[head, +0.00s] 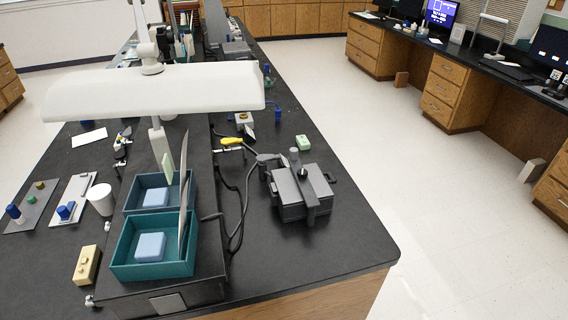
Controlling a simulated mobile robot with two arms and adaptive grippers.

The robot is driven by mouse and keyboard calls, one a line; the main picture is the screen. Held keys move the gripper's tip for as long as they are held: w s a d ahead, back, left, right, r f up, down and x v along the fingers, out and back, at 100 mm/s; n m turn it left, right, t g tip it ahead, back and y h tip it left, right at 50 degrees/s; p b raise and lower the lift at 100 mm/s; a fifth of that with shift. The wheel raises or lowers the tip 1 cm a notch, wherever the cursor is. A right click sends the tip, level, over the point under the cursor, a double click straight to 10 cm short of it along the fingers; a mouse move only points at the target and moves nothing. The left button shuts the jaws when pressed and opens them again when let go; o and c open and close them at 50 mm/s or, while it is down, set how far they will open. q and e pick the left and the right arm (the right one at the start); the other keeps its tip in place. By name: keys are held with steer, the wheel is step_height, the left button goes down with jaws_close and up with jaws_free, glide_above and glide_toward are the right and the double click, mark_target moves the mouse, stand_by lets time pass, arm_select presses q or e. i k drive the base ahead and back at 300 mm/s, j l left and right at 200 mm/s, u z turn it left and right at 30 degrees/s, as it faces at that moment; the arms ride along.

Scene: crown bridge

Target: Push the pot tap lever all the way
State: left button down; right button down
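A dark grey box-shaped pot (287,207) stands on the black bench right of centre in the head view. A grey bar (303,183) runs across its top from back to front and bends down over the front side. A short upright grey cylinder (294,154) stands at the bar's back end, and a small black knob sits on the bar. I cannot tell for sure which of these parts is the tap lever or how far it is turned. Neither of my grippers is in view, and nothing touches the pot.
A white lamp (150,92) hangs over the bench's left part. Two teal trays (125,257) with pale blue blocks stand left of the pot, beside an upright thin panel. Black cables lie between. A green block (303,142) sits behind the pot. The bench right and front of the pot is clear.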

mark_target(226, 141)
steer(key=k+j+u, duration=0.15)
steer(key=k+u, duration=0.35)
steer(key=k, duration=0.15)
steer(key=i+l+u, duration=0.15)
steer(key=l+u, duration=0.5)
steer(key=l, duration=0.15)
steer(key=i+l+u, duration=0.1)
steer(key=l+u, duration=0.25)
steer(key=l, duration=3.05)
steer(key=i, duration=0.05)
